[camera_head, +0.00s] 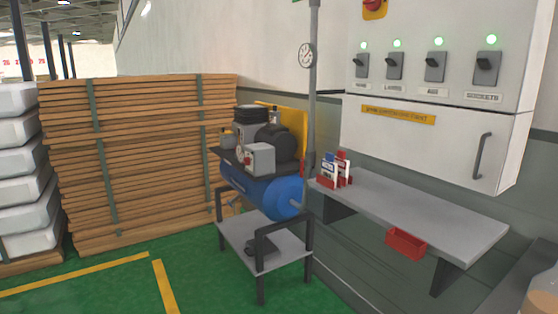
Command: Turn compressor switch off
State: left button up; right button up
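A green lamp glows above each switch. The compressor (262,190), with a blue tank and dark motor, stands on a frame left of the panel. Neither of my grippers is in view.
A grey shelf (430,213) juts out below the panel, with a red bin (405,244) under its front edge. A pipe with a gauge (306,55) rises behind the compressor. Stacked boards (145,160) stand left. Green floor (210,285) is open in front.

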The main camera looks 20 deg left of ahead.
aim_at(246, 162)
jog(key=i+j+z, duration=0.4)
jog(key=i+j, duration=0.4)
jog(key=i+j+z, duration=0.1)
jog(key=j, duration=0.35)
jog(key=i+j, duration=0.35)
jog(key=i+j+z, duration=0.1)
jog(key=j, duration=0.3)
jog(key=i, duration=0.1)
